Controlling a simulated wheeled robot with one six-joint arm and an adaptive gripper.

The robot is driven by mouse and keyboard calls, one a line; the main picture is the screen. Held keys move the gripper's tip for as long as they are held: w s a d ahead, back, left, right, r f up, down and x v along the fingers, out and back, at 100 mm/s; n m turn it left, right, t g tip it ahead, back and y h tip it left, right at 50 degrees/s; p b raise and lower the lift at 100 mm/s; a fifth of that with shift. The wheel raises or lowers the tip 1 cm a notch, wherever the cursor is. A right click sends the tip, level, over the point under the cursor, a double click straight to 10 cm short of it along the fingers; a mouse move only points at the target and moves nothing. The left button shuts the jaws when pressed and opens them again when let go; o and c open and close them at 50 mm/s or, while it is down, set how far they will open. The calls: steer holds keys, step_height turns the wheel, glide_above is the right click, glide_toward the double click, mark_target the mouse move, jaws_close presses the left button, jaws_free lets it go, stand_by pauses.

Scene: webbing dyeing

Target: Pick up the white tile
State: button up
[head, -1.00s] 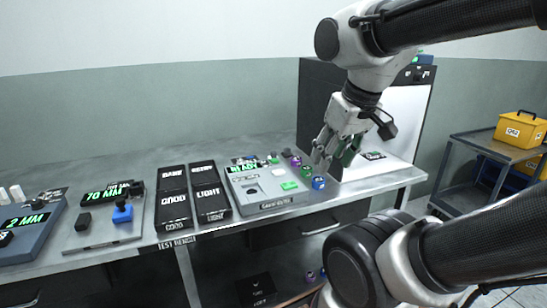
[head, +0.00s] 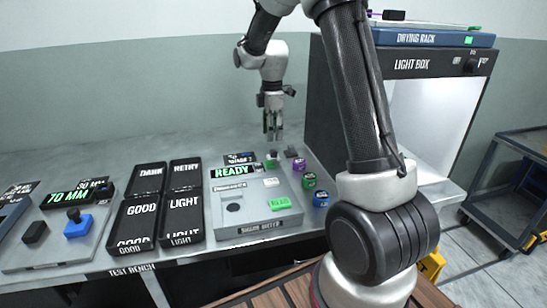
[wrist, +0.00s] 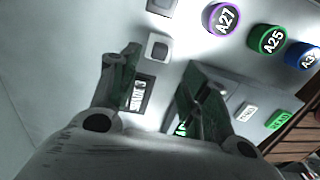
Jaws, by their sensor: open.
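In the wrist view, a small pale block (wrist: 158,47) that looks like the white tile lies on the bench, just beyond my fingertips and apart from them. In the head view it is a tiny pale spot (head: 273,154) behind the grey meter, below my fingers. My gripper (head: 273,136) points down above the back of the bench there. It also shows in the wrist view (wrist: 153,85), with its two fingers apart and nothing held between them. A small printed label (wrist: 140,95) shows between the fingers.
A second block (wrist: 162,5) lies near the pale one. Purple (head: 298,165), green (head: 308,180) and blue (head: 321,199) round pieces stand right of the shade meter (head: 255,207). Black trays (head: 185,215) lie left of it. The light box (head: 430,68) stands to the right.

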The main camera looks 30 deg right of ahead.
mark_target(273, 150)
steer(key=f, duration=0.7)
steer(key=shift+w+d+f, duration=0.1)
steer(key=shift+d+f, duration=0.1)
steer(key=shift+f, duration=0.2)
steer(key=shift+c, duration=0.4)
jaws_close()
